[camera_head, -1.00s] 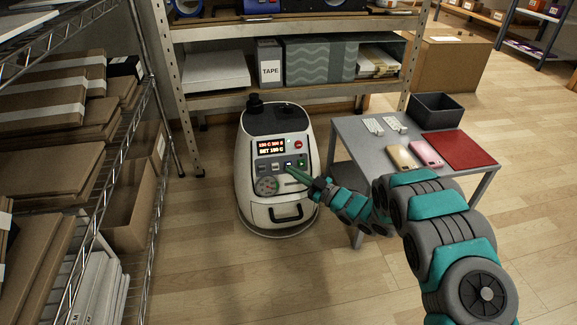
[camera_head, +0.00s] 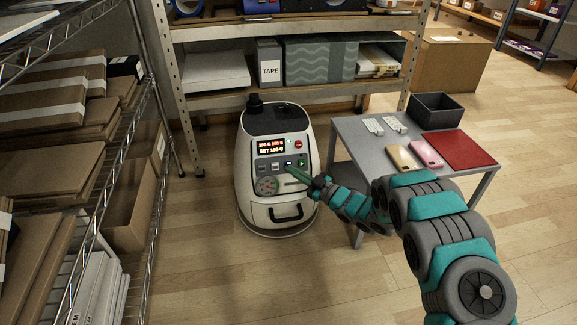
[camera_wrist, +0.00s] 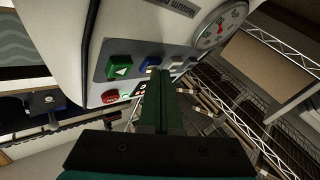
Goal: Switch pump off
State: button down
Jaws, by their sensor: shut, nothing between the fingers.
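The white and black machine (camera_head: 252,190) stands on the floor, with a lit display (camera_head: 270,146) and a row of buttons on its front. The wrist view shows a green button (camera_wrist: 119,68) with a triangle, a blue button (camera_wrist: 150,62), a white button (camera_wrist: 176,62) and a red round button (camera_wrist: 110,97). My gripper (camera_head: 288,169) is shut and empty, its tips (camera_wrist: 159,74) at the button row, closest to the blue button. I cannot tell whether they touch it. I cannot tell which control is the pump's.
A round gauge (camera_wrist: 216,30) sits beside the buttons. A grey table (camera_head: 352,142) with phones, a red mat and a dark bin stands to the right of the machine. Wire shelving (camera_head: 150,130) with cardboard is on the left. A shelf (camera_head: 225,99) stands behind the machine.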

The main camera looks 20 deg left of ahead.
dwell(0.3)
jog(key=shift+s+d+r, duration=0.2)
jog(key=shift+s+d, duration=0.25)
jog(key=shift+s, duration=0.3)
jog(key=shift+s, duration=0.1)
jog(key=shift+s+d+r, duration=0.25)
jog(key=shift+s+d, duration=0.25)
jog(key=shift+s, duration=0.3)
jog(key=shift+s+d+r, duration=0.25)
jog(key=shift+s+d, duration=0.25)
jog(key=shift+s, duration=0.3)
jog(key=shift+s+d+r, duration=0.25)
jog(key=shift+s+d, duration=0.25)
jog(key=shift+s, duration=0.3)
